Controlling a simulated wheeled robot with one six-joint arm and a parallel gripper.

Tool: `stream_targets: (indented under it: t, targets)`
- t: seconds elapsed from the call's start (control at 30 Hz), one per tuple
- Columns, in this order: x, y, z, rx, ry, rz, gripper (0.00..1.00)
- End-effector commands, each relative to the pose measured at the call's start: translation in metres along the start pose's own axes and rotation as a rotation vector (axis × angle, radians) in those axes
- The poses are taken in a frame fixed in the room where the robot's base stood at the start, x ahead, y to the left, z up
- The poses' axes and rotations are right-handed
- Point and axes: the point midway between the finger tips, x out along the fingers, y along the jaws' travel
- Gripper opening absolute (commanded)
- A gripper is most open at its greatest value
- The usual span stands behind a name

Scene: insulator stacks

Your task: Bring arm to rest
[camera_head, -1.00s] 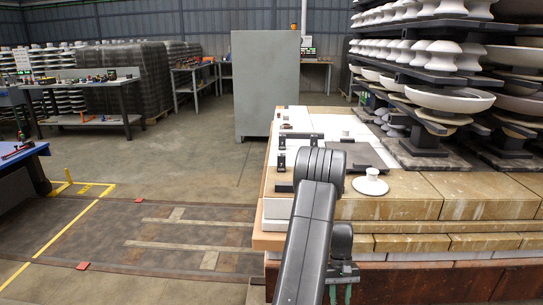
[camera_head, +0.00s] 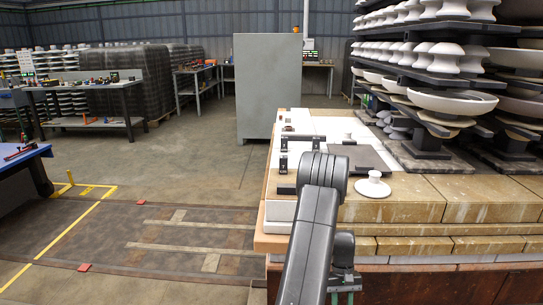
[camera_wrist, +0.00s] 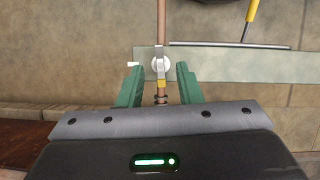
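My gripper (camera_head: 343,297) hangs at the bottom edge of the head view, in front of the pallet stack's near side. My dark arm rises above it, and only a bit of the green fingers shows there. In the wrist view my gripper (camera_wrist: 158,86) has its two green fingers spread apart. A copper-coloured rod (camera_wrist: 161,22) with a small metal clamp and a pale disc shows in the gap between them. The fingers do not appear to touch it, and its depth is hard to tell.
Insulator stacks (camera_head: 440,98) stand on stone-like blocks at right. A white knobbed insulator (camera_head: 373,186) lies beside a dark plate (camera_head: 358,157). A grey cabinet (camera_head: 268,85) stands behind. The floor (camera_head: 150,175) at left is open. A yellow-handled tool (camera_wrist: 251,10) shows in the wrist view.

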Motion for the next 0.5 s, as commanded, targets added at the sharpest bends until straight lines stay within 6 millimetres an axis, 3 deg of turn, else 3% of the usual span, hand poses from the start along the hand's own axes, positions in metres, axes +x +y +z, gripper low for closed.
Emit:
stream_targets:
  t: [0.5]
  targets:
    - [-0.107,0.0,0.0,0.001,0.004,0.001,0.32]
